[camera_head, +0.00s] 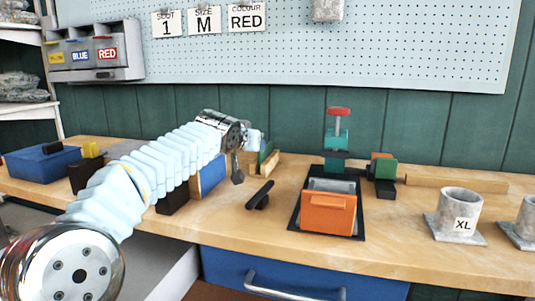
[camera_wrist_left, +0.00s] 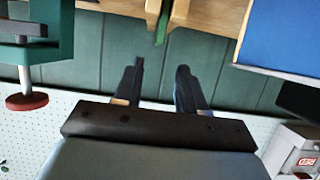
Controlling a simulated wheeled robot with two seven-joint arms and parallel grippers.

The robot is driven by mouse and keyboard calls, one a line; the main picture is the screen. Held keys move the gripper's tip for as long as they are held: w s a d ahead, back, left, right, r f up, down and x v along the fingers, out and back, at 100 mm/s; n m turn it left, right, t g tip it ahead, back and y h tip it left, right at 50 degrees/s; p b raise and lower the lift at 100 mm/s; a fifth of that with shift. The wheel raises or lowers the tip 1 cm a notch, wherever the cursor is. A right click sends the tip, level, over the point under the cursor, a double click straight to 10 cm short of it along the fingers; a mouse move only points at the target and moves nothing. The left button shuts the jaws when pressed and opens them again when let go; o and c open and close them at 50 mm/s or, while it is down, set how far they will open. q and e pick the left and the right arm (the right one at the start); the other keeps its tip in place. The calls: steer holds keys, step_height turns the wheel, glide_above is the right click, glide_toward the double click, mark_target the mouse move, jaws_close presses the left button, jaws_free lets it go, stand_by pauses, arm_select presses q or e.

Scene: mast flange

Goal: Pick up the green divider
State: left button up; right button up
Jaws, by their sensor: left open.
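The green divider (camera_wrist_left: 162,24) shows as a thin upright strip at the top of the left wrist view, between two tan wooden pieces. In the head view a narrow green edge (camera_head: 265,151), apparently the same divider, shows just right of my left gripper (camera_head: 238,172), partly hidden. In the wrist view my left gripper (camera_wrist_left: 160,75) has its two dark fingers apart, with nothing between them. The divider lies beyond the fingertips, roughly in line with the gap, and is not touched. My right gripper is in neither view.
A teal vise (camera_head: 336,150) with a red knob stands behind an orange bin (camera_head: 328,212) on a black tray. A blue panel (camera_head: 212,176) is left of the gripper. A dark handle-like piece (camera_head: 259,195) lies in front. Grey cups (camera_head: 459,212) stand at right.

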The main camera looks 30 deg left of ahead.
mark_target(266, 156)
arm_select(q)
steer(key=x, duration=0.4)
steer(key=shift+w+p, duration=0.15)
steer(key=shift+p, duration=0.15)
steer(key=p+x, duration=0.1)
steer(key=x, duration=0.4)
steer(key=shift+w+p, duration=0.3)
steer(key=shift+p, duration=0.05)
jaws_close()
